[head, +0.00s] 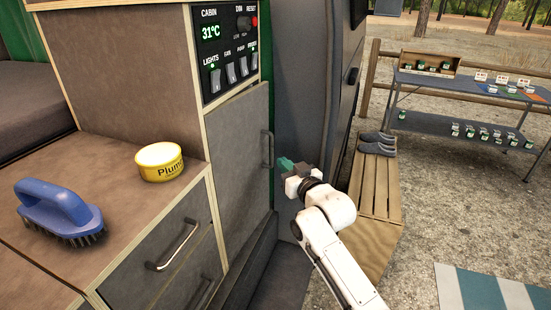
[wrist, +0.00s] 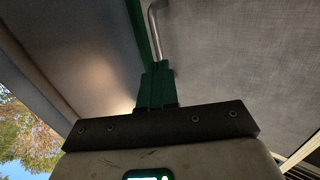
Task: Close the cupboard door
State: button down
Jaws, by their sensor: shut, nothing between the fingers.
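The cupboard door (head: 245,175) is a grey-brown panel below the switch panel, with a metal bar handle (head: 267,148) near its right edge. My gripper (head: 284,162), with green fingers, is just right of the handle in the head view, shut and empty. In the wrist view, the fingertips (wrist: 158,68) are at the near end of the handle (wrist: 154,28), with the door face (wrist: 235,65) to the right. I cannot tell whether they touch.
A yellow tin (head: 160,163) and a blue brush (head: 60,210) lie on the counter left of the door. A drawer with a handle (head: 172,247) is below. A wooden bench (head: 376,187) with shoes stands outside at right.

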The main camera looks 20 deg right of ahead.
aim_at(263, 148)
jog(key=shift+x, duration=2)
jog(key=w+b, duration=0.1)
jog(key=w+a+b, duration=0.1)
jog(key=b, duration=0.1)
jog(key=shift+w+a, duration=0.2)
jog(key=shift+a, duration=0.1)
jog(key=shift+r, duration=0.1)
jog(key=shift+s, duration=0.1)
